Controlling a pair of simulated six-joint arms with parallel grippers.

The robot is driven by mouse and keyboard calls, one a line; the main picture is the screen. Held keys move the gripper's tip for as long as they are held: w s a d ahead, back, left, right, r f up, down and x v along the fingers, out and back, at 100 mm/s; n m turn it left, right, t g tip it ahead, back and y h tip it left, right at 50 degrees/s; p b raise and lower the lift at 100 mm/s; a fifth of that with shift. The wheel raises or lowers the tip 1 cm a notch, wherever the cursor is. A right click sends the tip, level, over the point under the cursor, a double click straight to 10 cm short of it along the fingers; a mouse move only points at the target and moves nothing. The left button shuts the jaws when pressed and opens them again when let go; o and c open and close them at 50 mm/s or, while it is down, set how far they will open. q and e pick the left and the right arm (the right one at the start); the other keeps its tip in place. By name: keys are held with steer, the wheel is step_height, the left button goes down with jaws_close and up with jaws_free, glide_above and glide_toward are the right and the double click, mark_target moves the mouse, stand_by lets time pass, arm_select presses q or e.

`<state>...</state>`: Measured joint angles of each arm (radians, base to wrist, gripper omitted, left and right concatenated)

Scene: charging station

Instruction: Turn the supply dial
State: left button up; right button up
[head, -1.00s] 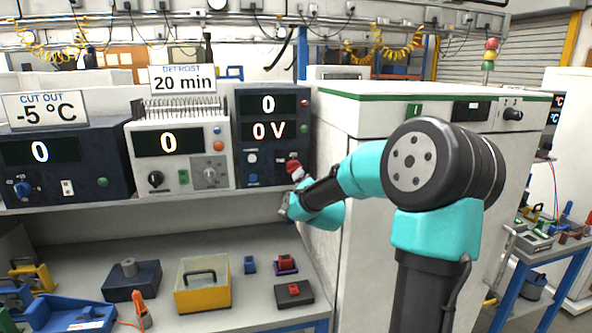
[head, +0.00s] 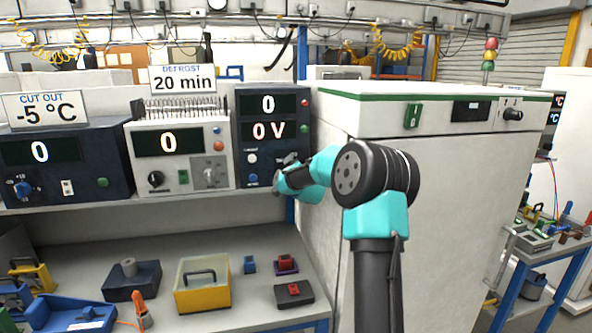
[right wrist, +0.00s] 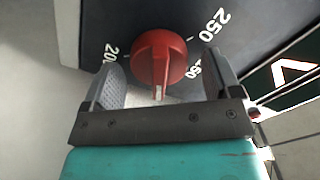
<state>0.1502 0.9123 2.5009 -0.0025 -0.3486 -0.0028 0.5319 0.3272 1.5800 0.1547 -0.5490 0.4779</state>
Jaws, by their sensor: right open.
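The supply dial is a red knob with a pale pointer line. In the right wrist view the red dial (right wrist: 160,60) sits on a dark panel between numbers including 200 and 250. My right gripper (right wrist: 165,85) is open, with one finger on each side of the dial; I cannot tell whether they touch it. In the head view the dark supply unit (head: 244,127) reads 0 and 0 V, and my right gripper (head: 285,170) is at its lower right, hiding the dial. My left gripper is not in view.
A white unit (head: 205,140) and a dark unit (head: 75,175) stand left of the supply on the shelf. A large white cabinet (head: 450,180) stands right of it. A yellow bin (head: 203,300) and small parts lie on the bench below.

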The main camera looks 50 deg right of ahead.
steer(key=shift+w, duration=0.1)
steer(key=shift+c, duration=0.3)
steer(key=c, duration=0.9)
steer(key=shift+n, duration=0.4)
steer(key=n, duration=0.5)
steer(key=shift+r+n, duration=0.1)
steer(key=shift+n, duration=0.3)
steer(key=n, duration=0.5)
steer(key=shift+w+a+n, duration=0.15)
steer(key=shift+n, duration=0.25)
